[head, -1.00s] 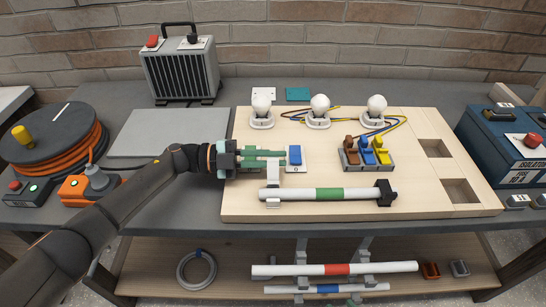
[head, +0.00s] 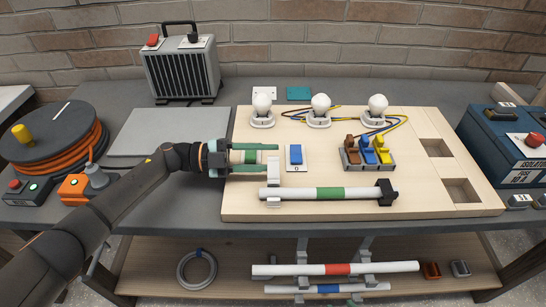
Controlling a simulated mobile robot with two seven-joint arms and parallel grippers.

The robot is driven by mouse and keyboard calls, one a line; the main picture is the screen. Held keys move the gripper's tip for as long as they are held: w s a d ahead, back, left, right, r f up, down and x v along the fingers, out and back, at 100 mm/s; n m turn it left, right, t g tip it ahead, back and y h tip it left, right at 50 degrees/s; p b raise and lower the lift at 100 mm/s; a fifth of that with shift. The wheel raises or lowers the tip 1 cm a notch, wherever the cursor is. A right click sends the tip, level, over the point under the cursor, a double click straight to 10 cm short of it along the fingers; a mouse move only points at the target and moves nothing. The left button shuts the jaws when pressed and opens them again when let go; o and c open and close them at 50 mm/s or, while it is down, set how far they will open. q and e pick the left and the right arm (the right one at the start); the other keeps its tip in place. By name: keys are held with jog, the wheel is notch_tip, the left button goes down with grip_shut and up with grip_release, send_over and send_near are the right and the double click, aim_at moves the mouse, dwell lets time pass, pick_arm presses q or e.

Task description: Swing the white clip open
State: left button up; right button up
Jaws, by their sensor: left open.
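The white clip (head: 273,178) is at the left end of a white tube with a green band (head: 330,193), on the wooden board. The clip stands upright around that end. My left gripper (head: 274,158) comes in from the left with its two green fingers spread, their tips by the top of the clip. A small white piece with a green band (head: 251,156) shows between the fingers; I cannot tell whether it belongs to the gripper or lies behind it. A black holder (head: 386,192) grips the tube's right end. My right gripper is out of view.
A blue switch (head: 295,155) sits just right of the fingertips. White bulbs (head: 320,110) and brown, blue and yellow connectors (head: 367,153) stand farther back and right on the board (head: 470,211). The strip in front of the tube is clear.

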pick_arm(q)
jog(key=a+b, duration=0.2)
jog(key=a, duration=0.8)
jog(key=shift+a, duration=0.35)
